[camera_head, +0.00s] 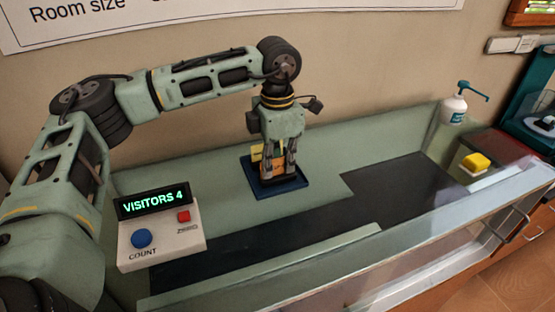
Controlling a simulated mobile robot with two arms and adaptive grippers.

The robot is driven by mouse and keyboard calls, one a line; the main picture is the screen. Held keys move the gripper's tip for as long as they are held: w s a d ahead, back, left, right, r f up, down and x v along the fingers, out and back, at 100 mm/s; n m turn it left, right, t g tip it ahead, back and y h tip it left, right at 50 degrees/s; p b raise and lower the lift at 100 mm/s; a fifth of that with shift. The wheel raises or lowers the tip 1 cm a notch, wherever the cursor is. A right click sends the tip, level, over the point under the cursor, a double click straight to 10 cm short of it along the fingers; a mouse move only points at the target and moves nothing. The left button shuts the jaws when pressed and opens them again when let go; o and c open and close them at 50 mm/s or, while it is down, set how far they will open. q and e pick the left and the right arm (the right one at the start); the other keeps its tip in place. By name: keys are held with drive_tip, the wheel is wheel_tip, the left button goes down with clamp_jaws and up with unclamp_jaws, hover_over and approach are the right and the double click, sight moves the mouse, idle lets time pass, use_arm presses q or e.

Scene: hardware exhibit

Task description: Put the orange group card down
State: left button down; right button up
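My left gripper (279,170) points straight down over a dark blue tray (291,186) on the green counter. Its two fingers stand on either side of an orange card (278,169) and appear shut on it. The card is low, at the tray; whether its bottom edge touches the tray is hard to tell. A yellow piece (256,153) shows just behind and left of the gripper, partly hidden by it. My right gripper is not in view.
A counter box (185,245) with a "VISITORS 4" display, blue button and red button stands at the left. A clear panel (440,245) runs along the front. The dark strip is clear.

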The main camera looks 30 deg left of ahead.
use_arm(q)
drive_tip(key=shift+f, duration=0.2)
drive_tip(key=c, duration=2)
unclamp_jaws()
drive_tip(key=shift+r, duration=0.6)
wheel_tip(320, 180, up, 10)
drive_tip(key=shift+f+b, duration=0.15)
drive_tip(key=shift+b, duration=1)
drive_tip(key=shift+r, duration=0.75)
